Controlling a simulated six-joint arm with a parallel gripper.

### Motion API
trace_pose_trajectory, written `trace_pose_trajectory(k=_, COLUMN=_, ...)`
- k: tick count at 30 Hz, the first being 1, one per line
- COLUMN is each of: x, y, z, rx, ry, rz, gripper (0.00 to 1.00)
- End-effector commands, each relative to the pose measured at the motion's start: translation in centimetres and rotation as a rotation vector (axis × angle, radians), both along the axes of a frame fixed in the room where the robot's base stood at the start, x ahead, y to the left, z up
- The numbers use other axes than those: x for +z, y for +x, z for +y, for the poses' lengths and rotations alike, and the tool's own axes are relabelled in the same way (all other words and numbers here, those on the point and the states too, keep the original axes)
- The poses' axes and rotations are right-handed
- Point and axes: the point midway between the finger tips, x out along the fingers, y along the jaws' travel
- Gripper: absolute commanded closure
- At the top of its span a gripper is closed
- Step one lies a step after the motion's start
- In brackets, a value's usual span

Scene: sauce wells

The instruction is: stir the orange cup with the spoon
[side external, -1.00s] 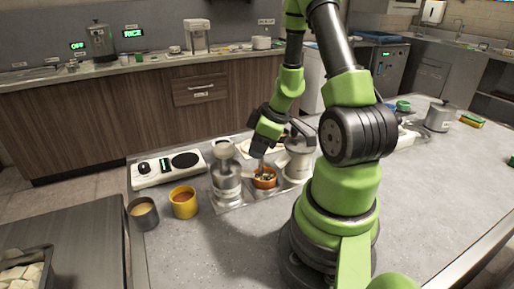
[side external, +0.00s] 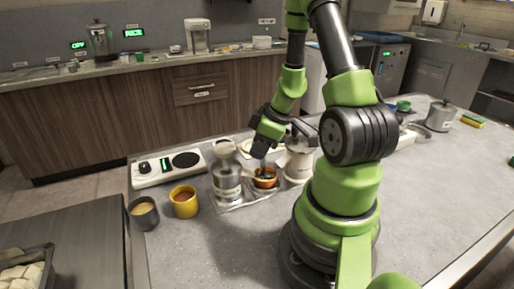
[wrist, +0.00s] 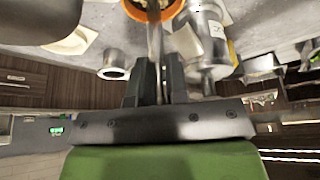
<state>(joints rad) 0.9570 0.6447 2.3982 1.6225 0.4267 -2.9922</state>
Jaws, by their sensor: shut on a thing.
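The orange cup (side external: 265,183) stands on a tray between two grey metal vessels. Its rim also shows at the top of the wrist view (wrist: 172,10), partly cut off by the frame. My gripper (wrist: 159,72) is shut on the spoon (wrist: 154,40), whose handle runs from between the fingers toward the cup. In the side view my gripper (side external: 258,150) is just above the cup, pointing down. The spoon's lower end appears to be inside the cup; its tip cannot be made out. The cup holds dark contents.
A grey metal vessel (side external: 227,182) stands close left of the cup and another (side external: 298,163) close right. A yellow cup (side external: 184,202) and a dark grey cup (side external: 143,213) stand further left. A hot plate (side external: 168,167) lies behind them. The front counter is clear.

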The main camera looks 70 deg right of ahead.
Motion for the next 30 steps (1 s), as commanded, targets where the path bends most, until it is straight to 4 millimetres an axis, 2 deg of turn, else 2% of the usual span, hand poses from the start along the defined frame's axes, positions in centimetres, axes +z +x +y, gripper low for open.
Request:
trace_pose_trajectory(k=5, x=-0.01, y=0.53, z=-0.25, rx=0.001, ry=0.000, rz=0.000, gripper=1.00)
trace_pose_trajectory(k=11, x=-0.02, y=0.90, z=0.45, rx=0.001, ry=0.001, rz=0.000, gripper=1.00)
trace_pose_trajectory(k=20, x=0.00, y=-0.01, z=0.03, rx=-0.001, ry=0.000, rz=0.000, gripper=1.00)
trace_pose_trajectory(k=30, x=-0.01, y=0.42, z=-0.30, rx=0.000, ry=0.001, rz=0.000, gripper=1.00)
